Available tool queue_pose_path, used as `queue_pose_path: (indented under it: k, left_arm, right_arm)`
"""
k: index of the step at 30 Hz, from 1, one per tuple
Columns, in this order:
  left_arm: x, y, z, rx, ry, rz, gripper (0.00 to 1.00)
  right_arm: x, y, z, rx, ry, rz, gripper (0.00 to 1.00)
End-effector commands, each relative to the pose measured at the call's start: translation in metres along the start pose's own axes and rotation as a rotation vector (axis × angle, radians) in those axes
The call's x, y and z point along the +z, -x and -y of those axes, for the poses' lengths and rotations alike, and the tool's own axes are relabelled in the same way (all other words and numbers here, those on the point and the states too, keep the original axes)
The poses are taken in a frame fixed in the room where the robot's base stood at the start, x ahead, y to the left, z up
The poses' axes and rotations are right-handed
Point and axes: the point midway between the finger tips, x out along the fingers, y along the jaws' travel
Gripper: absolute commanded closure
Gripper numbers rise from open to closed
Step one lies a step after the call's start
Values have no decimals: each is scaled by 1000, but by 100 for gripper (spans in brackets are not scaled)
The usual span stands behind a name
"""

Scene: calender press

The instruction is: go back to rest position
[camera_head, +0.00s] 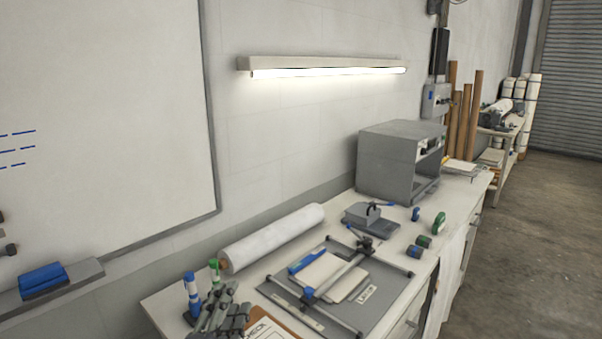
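My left gripper (218,304) shows at the bottom of the view, low over the near left corner of the workbench. Its dark grey finger links overlap the foot of a blue marker (191,290) and a green marker (214,272) standing there. I cannot tell whether its fingers are open or shut, or whether they touch the markers. My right gripper is not in view.
The workbench (408,236) carries a clipboard (265,330), a white roll (275,238), a flat press frame (290,296) with pale sheets, a grey stapler-like tool (368,216), tape rolls (438,219) and a grey cabinet (388,167). A whiteboard (100,130) hangs at left. Floor (530,250) at right is clear.

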Motion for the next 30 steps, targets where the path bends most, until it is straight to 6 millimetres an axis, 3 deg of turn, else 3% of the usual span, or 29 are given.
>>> queue_pose_path:
  k: [1, 3, 8, 13, 21, 23, 30]
  left_arm:
    - [25, 20, -25, 87, 128, 109, 61]
    - [56, 50, -58, 200, 292, 261, 61]
    - [97, 134, -126, 428, 598, 583, 61]
    - [108, 214, -168, 596, 792, 836, 61]
    - [101, 314, -198, 782, 967, 1134, 61]
    - [100, 328, -205, 810, 988, 1180, 61]
    - [124, 317, -268, 825, 973, 1189, 61]
  right_arm:
    - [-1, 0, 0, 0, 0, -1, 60]
    - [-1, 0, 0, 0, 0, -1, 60]
    - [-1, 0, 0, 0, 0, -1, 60]
    - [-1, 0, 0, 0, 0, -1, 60]
    - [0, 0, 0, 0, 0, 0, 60]
    - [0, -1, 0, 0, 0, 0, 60]
    - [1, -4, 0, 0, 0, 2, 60]
